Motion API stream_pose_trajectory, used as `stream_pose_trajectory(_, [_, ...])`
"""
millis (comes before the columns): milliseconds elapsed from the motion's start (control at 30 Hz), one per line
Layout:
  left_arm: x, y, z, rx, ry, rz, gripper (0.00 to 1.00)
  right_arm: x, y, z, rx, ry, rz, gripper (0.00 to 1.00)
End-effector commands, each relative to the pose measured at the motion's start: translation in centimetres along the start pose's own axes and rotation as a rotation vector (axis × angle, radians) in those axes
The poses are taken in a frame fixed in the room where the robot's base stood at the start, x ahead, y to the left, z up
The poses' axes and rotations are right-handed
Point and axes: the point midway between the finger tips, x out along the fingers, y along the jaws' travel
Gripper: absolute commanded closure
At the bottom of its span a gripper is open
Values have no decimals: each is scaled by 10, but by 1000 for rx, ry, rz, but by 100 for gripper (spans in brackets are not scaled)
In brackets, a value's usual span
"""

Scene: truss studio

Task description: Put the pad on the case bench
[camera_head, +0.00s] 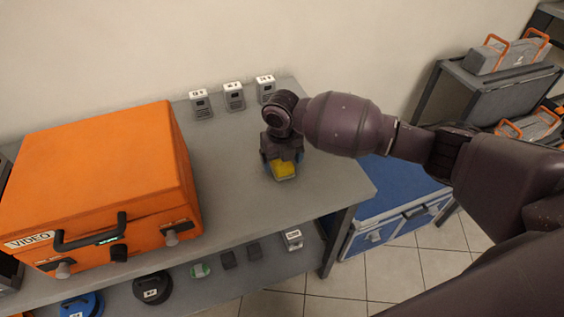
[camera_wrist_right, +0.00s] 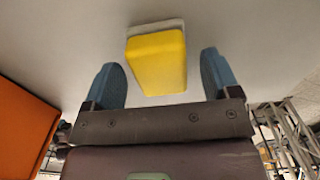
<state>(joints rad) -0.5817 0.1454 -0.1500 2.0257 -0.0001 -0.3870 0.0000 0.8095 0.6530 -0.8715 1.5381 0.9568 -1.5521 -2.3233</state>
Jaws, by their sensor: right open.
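The yellow pad (camera_head: 283,170) with a pale base lies on the grey bench top (camera_head: 235,200), to the right of the orange case. It also shows in the right wrist view (camera_wrist_right: 157,62), between and just beyond the two blue fingertips. My right gripper (camera_head: 281,166) is open above the pad and points down at it. In the right wrist view the right gripper's fingers (camera_wrist_right: 166,80) stand apart on either side of the pad, with a gap on each side. My left gripper is not in view.
An orange case (camera_head: 100,180) marked VIDEO fills the bench's left part. Three small labelled devices (camera_head: 233,96) stand along the wall. A lower shelf (camera_head: 240,285) holds several small items. A blue case (camera_head: 390,205) and a grey rack (camera_head: 480,95) stand at right.

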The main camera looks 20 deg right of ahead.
Motion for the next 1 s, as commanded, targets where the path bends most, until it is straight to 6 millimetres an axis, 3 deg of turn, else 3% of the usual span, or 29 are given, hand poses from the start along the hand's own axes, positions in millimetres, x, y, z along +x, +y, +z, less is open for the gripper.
stream_pose_trajectory(300, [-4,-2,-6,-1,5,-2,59,-65,0,1,-1,-7,0,18])
stream_pose_trajectory(500, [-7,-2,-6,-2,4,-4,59,-94,0,1,0,-6,0,18])
stream_pose_trajectory(700, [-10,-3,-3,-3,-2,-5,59,-106,0,0,0,-2,0,18])
stream_pose_trajectory(1000, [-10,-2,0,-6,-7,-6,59,-107,0,0,0,-1,0,18])
